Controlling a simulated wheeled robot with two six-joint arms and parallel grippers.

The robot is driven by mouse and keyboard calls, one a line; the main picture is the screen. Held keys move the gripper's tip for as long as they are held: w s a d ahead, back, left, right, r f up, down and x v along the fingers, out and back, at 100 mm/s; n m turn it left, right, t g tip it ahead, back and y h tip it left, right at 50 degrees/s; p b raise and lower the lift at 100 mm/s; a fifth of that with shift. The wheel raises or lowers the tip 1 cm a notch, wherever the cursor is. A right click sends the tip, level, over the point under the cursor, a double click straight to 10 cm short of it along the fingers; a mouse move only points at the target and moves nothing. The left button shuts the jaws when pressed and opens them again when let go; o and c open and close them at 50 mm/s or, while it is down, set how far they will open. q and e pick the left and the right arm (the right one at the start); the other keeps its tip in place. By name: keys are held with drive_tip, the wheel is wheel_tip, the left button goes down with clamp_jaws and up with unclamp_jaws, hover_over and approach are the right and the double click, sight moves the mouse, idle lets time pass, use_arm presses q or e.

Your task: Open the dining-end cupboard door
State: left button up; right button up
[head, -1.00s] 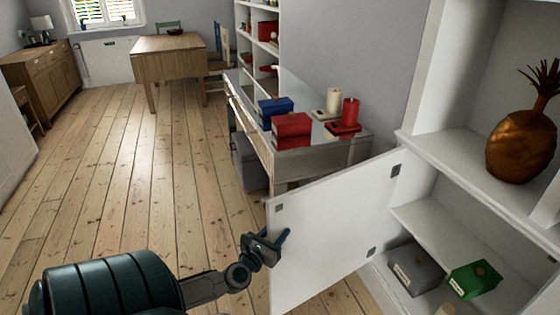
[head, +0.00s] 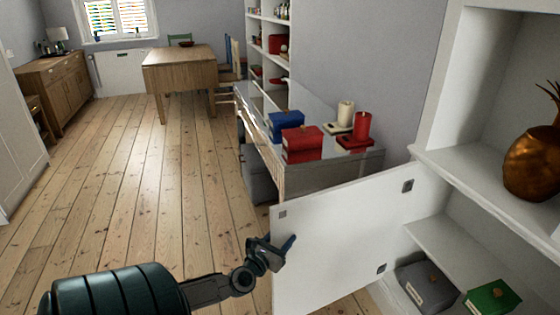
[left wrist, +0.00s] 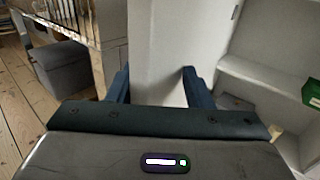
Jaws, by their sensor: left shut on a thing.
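The white cupboard door (head: 340,235) stands wide open, swung out from the cupboard on the right toward the side table. My left gripper (head: 280,250) is at the door's free edge in the head view. In the left wrist view its two blue fingers (left wrist: 158,85) lie on either side of the white door (left wrist: 160,50), shut on it. My right gripper is not in view.
A side table (head: 330,168) with a blue box (head: 285,122), a red box (head: 302,143) and candles stands just behind the door. A copper pineapple (head: 533,160) sits on the cupboard's upper shelf. Bare floorboards (head: 150,190) are clear to the left.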

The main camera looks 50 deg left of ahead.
use_arm(q)
drive_tip(key=shift+s+d+f, duration=0.1)
drive_tip(key=shift+s+d, duration=0.05)
drive_tip(key=shift+s, duration=0.05)
drive_tip(key=v, duration=1)
drive_tip(key=shift+s, duration=0.15)
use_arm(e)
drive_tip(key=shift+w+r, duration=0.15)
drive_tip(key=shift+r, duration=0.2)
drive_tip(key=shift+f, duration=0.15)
